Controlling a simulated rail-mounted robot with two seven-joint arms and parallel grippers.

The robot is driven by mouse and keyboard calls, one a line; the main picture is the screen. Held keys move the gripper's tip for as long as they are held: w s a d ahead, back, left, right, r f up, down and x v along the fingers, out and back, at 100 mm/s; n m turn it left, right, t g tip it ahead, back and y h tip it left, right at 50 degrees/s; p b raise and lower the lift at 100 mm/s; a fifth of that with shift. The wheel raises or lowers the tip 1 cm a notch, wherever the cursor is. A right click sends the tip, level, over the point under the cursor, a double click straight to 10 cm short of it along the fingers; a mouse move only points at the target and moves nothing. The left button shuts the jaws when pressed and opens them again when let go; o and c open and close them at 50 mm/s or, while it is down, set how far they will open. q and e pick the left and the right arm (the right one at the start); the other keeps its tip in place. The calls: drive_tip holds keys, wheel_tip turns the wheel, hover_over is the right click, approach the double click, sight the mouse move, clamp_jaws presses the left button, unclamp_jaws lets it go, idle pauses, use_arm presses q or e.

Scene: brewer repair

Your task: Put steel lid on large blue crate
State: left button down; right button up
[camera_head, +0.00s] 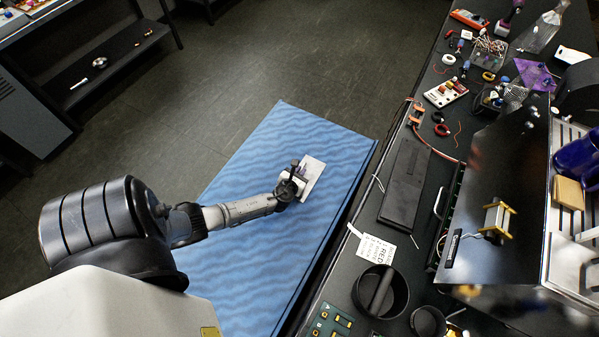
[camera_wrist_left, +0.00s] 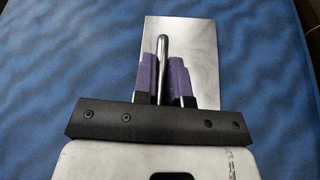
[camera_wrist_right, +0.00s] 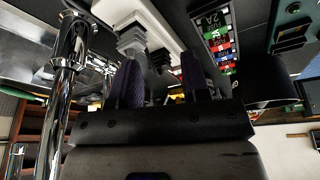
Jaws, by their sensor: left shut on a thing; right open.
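The steel lid (camera_head: 313,178) is a small pale metal plate over the large blue crate (camera_head: 233,305), whose top shows a wavy blue surface. My left gripper (camera_head: 294,180) reaches in from the left and is shut on the lid's handle. In the left wrist view the purple fingers (camera_wrist_left: 164,82) close on an upright metal handle, and the lid (camera_wrist_left: 200,40) shows behind them above the blue surface (camera_wrist_left: 50,60). I cannot tell whether the lid touches the blue surface. My right gripper (camera_wrist_right: 160,85) is open in the right wrist view, with no thing between its fingers.
A dark workbench (camera_head: 340,262) runs along the right of the crate, crowded with tools, wires and a black round container (camera_head: 397,300). A chrome pipe (camera_wrist_right: 60,80) stands close to the left of my right gripper. Open floor (camera_head: 270,50) lies beyond the crate.

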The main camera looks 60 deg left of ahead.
use_arm(q)
drive_tip(key=c, duration=1.2)
unclamp_jaws()
drive_tip(key=shift+o, duration=0.2)
